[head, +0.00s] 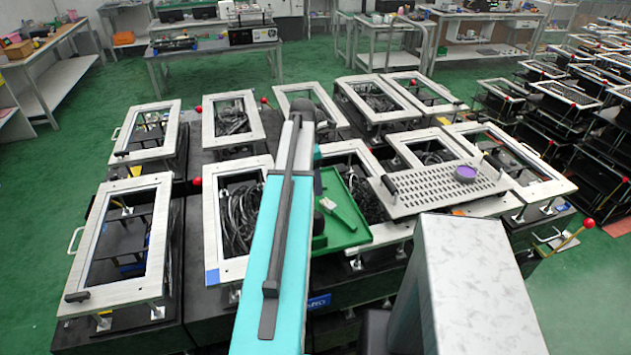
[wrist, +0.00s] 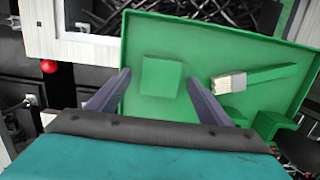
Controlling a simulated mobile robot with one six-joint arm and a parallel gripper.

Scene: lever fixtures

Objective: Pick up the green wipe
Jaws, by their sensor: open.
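The green wipe (wrist: 161,78) is a small flat square lying in a green tray (wrist: 185,28) in the wrist view. It is nearly the same green as the tray. My gripper (wrist: 157,75) is open, with its two grey fingers apart; in the picture the wipe lies between the fingertips. I cannot tell how high the fingers are above it. In the head view the tray (head: 352,237) shows right of my arm, but I cannot make out the wipe there; my arm covers part of the tray.
A green-handled brush (wrist: 255,78) lies in the tray to the right of the wipe; it also shows in the head view (head: 337,212). A perforated plate (head: 425,192) with a purple disc (head: 465,174) lies right of the tray. Several framed fixtures with red-knobbed levers surround it.

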